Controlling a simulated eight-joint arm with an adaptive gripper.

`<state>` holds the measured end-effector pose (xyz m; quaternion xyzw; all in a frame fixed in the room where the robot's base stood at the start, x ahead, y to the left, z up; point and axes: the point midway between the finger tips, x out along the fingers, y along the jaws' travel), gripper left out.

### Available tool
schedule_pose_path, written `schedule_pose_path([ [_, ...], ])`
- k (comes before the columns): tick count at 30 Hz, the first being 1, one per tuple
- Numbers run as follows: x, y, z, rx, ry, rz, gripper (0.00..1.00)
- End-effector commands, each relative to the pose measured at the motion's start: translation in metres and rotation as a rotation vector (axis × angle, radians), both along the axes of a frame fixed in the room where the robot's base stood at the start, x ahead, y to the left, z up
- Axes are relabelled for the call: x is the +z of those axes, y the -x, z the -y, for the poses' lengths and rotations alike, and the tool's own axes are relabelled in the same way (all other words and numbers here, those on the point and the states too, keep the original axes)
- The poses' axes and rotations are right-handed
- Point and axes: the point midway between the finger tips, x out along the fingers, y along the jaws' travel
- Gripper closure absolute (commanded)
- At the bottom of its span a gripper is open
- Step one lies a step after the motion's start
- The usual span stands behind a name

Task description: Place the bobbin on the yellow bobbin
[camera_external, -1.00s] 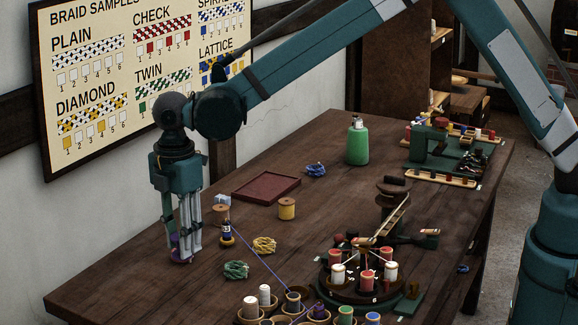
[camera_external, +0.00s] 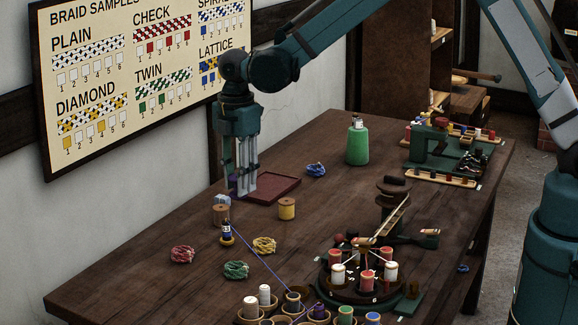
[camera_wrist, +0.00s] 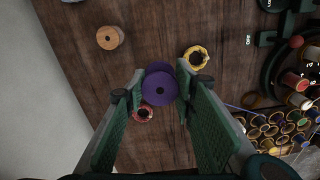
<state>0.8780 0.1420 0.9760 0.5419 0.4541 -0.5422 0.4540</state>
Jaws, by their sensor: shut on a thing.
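My gripper (camera_external: 243,189) is raised above the table in the external view, to the left of the yellow bobbin (camera_external: 287,209), with the dark red tray behind it in the picture. The yellow bobbin stands upright on the table with wooden ends. In the wrist view my gripper (camera_wrist: 160,90) is shut on a purple bobbin (camera_wrist: 158,89), held between the fingertips with a flat round end towards the camera. In the external view the fingers mostly hide the purple bobbin. I cannot tell whether the wooden-ended bobbin (camera_wrist: 110,38) in the wrist view is the yellow one.
The dark red tray (camera_external: 283,188) lies flat. Red (camera_external: 182,254), green (camera_external: 236,269), yellow (camera_external: 264,245) and blue (camera_external: 316,169) coils lie around. A green bottle (camera_external: 357,144) and the bobbin-laden braiding stand (camera_external: 345,290) are farther right.

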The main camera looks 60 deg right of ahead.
Motion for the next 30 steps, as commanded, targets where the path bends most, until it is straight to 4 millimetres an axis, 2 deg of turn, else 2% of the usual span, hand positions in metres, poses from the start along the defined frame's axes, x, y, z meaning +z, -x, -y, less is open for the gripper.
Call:
schedule_pose_path([
  [1, 0.004, 0.002, 0.018, -0.006, 0.0, 0.0, 0.82],
  [6, 0.01, 0.01, 0.069, -0.012, 0.0, 0.0, 0.82],
  [12, 0.017, 0.024, 0.126, -0.018, 0.0, 0.0, 0.82],
  [15, 0.02, 0.031, 0.148, -0.02, 0.0, 0.0, 0.82],
  [21, 0.022, 0.041, 0.176, -0.022, 0.0, 0.0, 0.82],
  [30, 0.022, 0.043, 0.183, -0.02, 0.0, 0.0, 0.82],
])
